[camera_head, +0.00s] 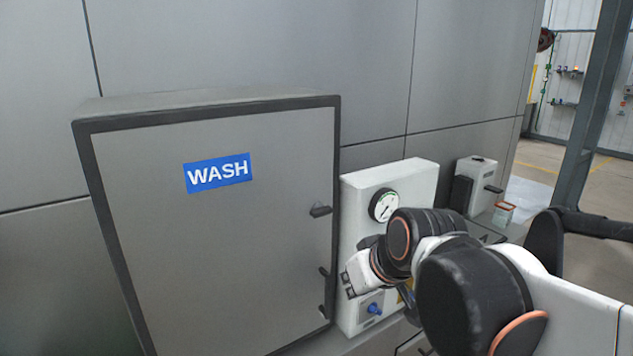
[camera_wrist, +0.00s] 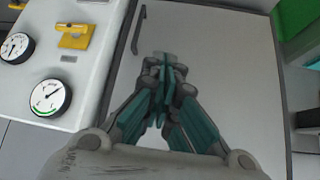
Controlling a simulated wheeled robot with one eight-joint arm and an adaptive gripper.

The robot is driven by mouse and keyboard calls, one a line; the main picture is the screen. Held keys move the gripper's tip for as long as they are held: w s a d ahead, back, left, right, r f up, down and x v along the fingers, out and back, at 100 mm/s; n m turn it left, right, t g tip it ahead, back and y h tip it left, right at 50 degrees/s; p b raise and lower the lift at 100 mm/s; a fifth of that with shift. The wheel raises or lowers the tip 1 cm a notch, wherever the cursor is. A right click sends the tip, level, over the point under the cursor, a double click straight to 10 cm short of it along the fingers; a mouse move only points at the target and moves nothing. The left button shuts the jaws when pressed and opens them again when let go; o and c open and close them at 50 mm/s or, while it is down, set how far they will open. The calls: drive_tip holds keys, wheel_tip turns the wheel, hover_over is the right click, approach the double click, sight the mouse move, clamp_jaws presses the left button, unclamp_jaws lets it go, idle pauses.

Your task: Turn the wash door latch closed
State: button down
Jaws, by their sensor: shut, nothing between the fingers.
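The grey wash door (camera_head: 220,250) has a dark frame and a blue WASH label, and appears shut. A small dark latch (camera_head: 320,210) sits at its right edge, lying roughly sideways. A dark bar handle (camera_head: 322,296) is lower on the same edge; a dark bar with bent ends also shows in the wrist view (camera_wrist: 138,30). My gripper (camera_wrist: 163,68) is shut and empty, its fingertips together in front of the grey door panel (camera_wrist: 220,60). Contact with the door cannot be told. In the head view the fingers are hard to make out. I cannot pick out the latch in the wrist view.
A white panel (camera_head: 400,176) with a gauge (camera_head: 384,205) and a blue knob (camera_head: 375,308) stands right of the door, close to my arm. A grey box (camera_head: 477,183) is farther right. The wrist view shows two gauges and a yellow part (camera_wrist: 76,36).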

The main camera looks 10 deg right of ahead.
drive_tip(key=w+d+r+n+y+p, duration=0.2)
drive_tip(key=w+r+p, duration=1)
drive_tip(key=w+r, duration=0.5)
drive_tip(key=shift+w+t+p, duration=0.25)
drive_tip(key=shift+t+p, duration=0.15)
drive_tip(key=shift+d, duration=0.1)
hover_over(321, 211)
drive_tip(key=s, duration=0.1)
drive_tip(key=f, duration=0.4)
drive_tip(key=a+f, duration=0.1)
drive_tip(key=f, duration=0.2)
wheel_tip(321, 211, down, 2)
drive_tip(key=shift+f, duration=1.05)
